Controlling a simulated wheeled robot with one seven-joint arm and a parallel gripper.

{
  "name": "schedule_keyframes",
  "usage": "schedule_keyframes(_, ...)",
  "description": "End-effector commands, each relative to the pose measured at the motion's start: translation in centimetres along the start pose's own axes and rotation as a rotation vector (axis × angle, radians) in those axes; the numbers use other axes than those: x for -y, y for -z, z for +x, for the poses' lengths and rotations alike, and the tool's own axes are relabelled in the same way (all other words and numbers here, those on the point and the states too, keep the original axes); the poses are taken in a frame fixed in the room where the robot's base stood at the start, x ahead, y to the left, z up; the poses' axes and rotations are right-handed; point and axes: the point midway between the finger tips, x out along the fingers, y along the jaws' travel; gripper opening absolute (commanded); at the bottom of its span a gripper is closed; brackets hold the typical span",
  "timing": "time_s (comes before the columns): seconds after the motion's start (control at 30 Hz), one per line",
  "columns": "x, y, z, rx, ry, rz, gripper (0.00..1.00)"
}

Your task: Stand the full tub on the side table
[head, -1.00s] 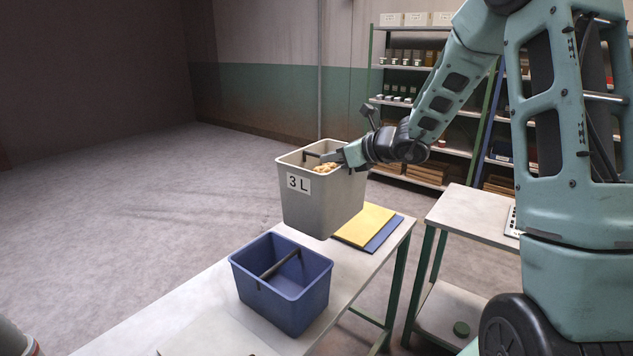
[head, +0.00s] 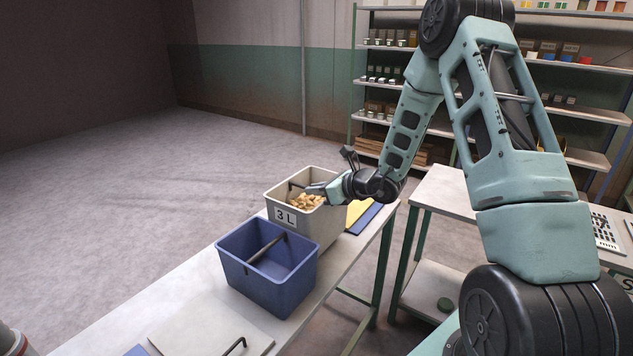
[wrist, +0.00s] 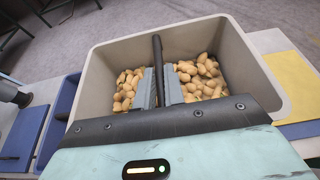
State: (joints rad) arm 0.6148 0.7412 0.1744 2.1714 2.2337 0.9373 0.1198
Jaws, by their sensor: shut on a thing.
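The full tub (head: 327,229) is light grey, marked 3 L and part filled with tan nuts. It is upright at the long pale table, behind the blue tub; its lower part is partly hidden, so I cannot tell surely whether its base touches the top. My gripper (head: 310,189) reaches in from the right and is shut on the tub's dark crossbar handle. In the wrist view the gripper fingers (wrist: 160,90) close on the handle (wrist: 157,50), with nuts (wrist: 200,75) on both sides. The long table (head: 190,282) runs from lower left to the middle.
An empty blue tub (head: 247,270) with a dark bar stands just in front of the full tub. Yellow and blue sheets (head: 365,214) lie right behind it. A pale lid-like panel (head: 215,335) lies nearer. A second table (head: 447,200) stands right; shelves (head: 385,85) stand behind.

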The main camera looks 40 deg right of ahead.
Motion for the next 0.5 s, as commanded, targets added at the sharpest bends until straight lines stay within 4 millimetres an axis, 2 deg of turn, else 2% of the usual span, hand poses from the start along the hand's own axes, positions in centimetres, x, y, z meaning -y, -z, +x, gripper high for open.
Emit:
schedule_keyframes(0.23,0.0,2.2,1.1,0.008,0.0,0.0,0.0)
schedule_keyframes(0.5,0.1,2.6,1.3,0.01,0.001,-0.003,0.0)
